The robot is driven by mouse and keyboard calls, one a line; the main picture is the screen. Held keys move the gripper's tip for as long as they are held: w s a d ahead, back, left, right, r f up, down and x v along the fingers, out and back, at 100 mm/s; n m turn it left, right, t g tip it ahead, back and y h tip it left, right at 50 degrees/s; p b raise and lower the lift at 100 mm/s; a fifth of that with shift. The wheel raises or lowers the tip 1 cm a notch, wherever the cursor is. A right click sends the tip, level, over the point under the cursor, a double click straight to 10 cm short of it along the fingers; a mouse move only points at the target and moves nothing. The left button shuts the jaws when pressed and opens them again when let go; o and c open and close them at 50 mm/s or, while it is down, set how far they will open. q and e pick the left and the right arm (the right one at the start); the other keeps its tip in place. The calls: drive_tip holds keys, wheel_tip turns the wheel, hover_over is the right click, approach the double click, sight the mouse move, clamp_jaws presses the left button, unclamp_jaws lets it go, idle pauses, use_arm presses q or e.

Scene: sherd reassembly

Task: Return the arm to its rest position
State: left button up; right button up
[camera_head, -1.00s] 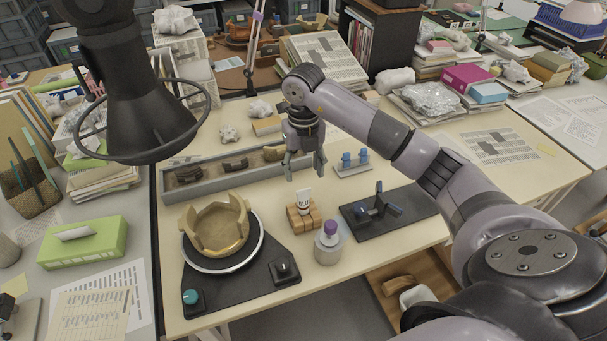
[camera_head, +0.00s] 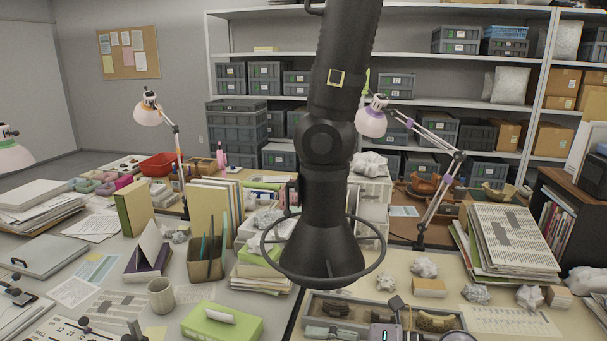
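Lavender-grey parts of my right arm (camera_head: 384,334) show at the bottom edge, over the grey sherd tray (camera_head: 312,296). My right gripper (camera_head: 328,332) seems to be the grey piece low beside them, cut by the frame; its opening cannot be made out. A dark sherd (camera_head: 335,308) and a tan sherd (camera_head: 436,322) lie in the tray. My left gripper is not in view. The bowl and its turntable are outside this view.
A black extraction hood (camera_head: 323,250) with a ring hangs centrally in front of the tables. A green tissue box (camera_head: 222,328), a mug (camera_head: 161,296) and a brush holder (camera_head: 205,262) stand left. Paper stacks (camera_head: 512,243) and desk lamps stand behind. Shelves (camera_head: 415,62) line the back wall.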

drive_tip(key=w+d+r+m+t+h, duration=0.1)
drive_tip(key=d+r+m+t, duration=0.2)
drive_tip(key=r+m+t, duration=0.3)
drive_tip(key=w+d+r+m+t+h, duration=0.1)
drive_tip(key=d+r+m+t, duration=0.2)
drive_tip(key=m+t, duration=0.55)
drive_tip(key=s+d+f+m+g+h, duration=0.3)
drive_tip(key=d+f+m+h, duration=0.9)
drive_tip(key=m+h, duration=0.25)
drive_tip(key=s+a+f+m+g+y, duration=0.1)
drive_tip(key=s+f+m+g, duration=0.1)
drive_tip(key=s+f+g, duration=0.7)
drive_tip(key=s+f+m+g+y, duration=0.15)
drive_tip(key=s+f+g, duration=0.25)
drive_tip(key=s+f, duration=0.7)
drive_tip(key=s+f+g, duration=0.1)
drive_tip(key=s+f, duration=0.2)
drive_tip(key=f, duration=0.9)
drive_tip(key=s+f, duration=0.2)
drive_tip(key=f, duration=1)
drive_tip(key=s+d+f+g, duration=0.1)
drive_tip(key=s+d+f, duration=0.1)
drive_tip(key=s+f, duration=1.3)
drive_tip(key=shift+s+d+f+h, duration=0.2)
drive_tip(key=shift+s+d+h, duration=0.1)
drive_tip(key=shift+s, duration=0.6)
